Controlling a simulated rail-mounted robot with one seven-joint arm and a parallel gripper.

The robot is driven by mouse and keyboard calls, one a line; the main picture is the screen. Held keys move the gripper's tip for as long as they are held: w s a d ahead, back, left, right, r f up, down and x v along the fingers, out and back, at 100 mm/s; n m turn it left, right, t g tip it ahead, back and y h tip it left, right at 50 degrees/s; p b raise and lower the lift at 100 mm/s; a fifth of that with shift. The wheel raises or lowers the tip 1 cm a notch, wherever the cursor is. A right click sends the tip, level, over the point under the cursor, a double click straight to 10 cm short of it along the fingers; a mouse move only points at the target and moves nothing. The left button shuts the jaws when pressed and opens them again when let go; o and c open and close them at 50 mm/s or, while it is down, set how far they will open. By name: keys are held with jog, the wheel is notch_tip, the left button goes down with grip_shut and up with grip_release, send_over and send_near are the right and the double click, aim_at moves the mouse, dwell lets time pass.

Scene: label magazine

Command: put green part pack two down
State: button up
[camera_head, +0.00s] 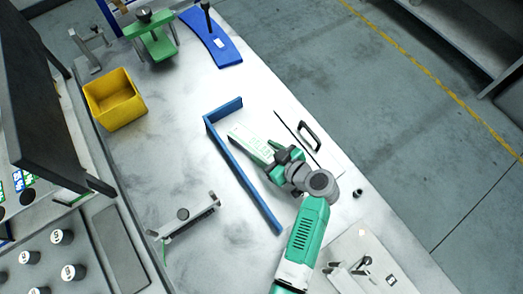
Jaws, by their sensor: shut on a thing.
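A pale green and white flat pack (250,140), which I take to be green part pack two, lies within the angle of the blue L-shaped rail (243,180). My gripper (277,158) is shut on the pack's right end and partly hides it. The pack's far end points up and left, towards the rail's corner. I cannot tell whether the pack touches the table or hangs just above it.
A white plate with a black handle (309,136) lies right of my gripper. A yellow bin (115,100), a green stand (152,42) and a blue plate (212,40) are farther back. A metal bracket (190,219) stands left of the rail. Clear table (160,170) lies between them.

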notch_tip(320, 180, up, 10)
jog(key=p, duration=0.1)
dwell(0.4)
notch_tip(320, 180, up, 8)
jog(key=r+m+t+h+p, duration=0.1)
jog(key=m+t+h+p, duration=0.1)
jog(key=m+t+h, duration=0.3)
send_over(267, 156)
jog(key=s, duration=0.3)
jog(key=m+g+h, duration=0.1)
jog(key=s+r+m+h+p, duration=0.3)
jog(key=s+p, duration=0.3)
jog(key=p, duration=1.2)
jog(key=shift+r+m+h, duration=0.3)
jog(key=shift+r, duration=0.1)
jog(key=shift+w+a, duration=0.1)
